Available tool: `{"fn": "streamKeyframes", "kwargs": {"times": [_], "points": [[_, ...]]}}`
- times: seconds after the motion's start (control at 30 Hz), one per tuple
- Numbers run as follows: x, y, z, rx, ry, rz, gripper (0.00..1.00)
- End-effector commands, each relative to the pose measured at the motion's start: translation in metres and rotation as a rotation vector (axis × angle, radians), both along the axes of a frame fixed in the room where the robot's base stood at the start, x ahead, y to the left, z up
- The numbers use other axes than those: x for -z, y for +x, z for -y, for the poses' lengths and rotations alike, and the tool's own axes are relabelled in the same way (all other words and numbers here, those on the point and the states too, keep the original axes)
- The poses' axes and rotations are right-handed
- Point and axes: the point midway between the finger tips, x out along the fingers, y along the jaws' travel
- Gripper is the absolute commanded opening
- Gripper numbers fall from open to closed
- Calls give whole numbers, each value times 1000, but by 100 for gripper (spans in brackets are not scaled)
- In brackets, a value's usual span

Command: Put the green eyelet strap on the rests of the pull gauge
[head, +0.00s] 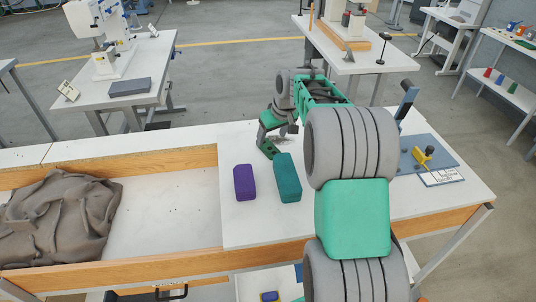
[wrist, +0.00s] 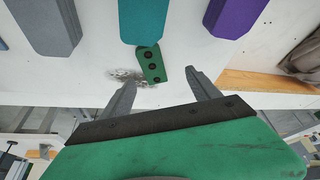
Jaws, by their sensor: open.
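The green eyelet strap (wrist: 152,66) shows in the wrist view as a short dark green piece with dark round eyelets. It lies close to the end of a teal block (wrist: 143,20). In the head view the strap (head: 267,150) is just left of the teal block's far end. My gripper (wrist: 160,78) is open, one finger on each side of the strap's near end, with gaps at both sides. In the head view the arm partly hides a blue plate (head: 437,150) with a yellow and black device (head: 423,156), perhaps the pull gauge; its rests are not clear.
A purple block (head: 245,183) stands left of the teal block (head: 288,178). A grey block (wrist: 45,25) shows in the wrist view. Small shiny bits (wrist: 128,76) lie beside the strap. A wooden-edged bay holds grey cloth (head: 60,218) at left. A white card (head: 443,177) lies by the plate.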

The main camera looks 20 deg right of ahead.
Motion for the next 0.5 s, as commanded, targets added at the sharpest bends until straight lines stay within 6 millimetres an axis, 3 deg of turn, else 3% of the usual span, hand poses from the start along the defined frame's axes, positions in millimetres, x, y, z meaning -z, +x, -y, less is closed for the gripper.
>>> {"fn": "streamKeyframes", "kwargs": {"times": [0.1,0.5], "points": [[15,13,11,-8,0,7,71],[72,36,12,-9,1,6,71]]}}
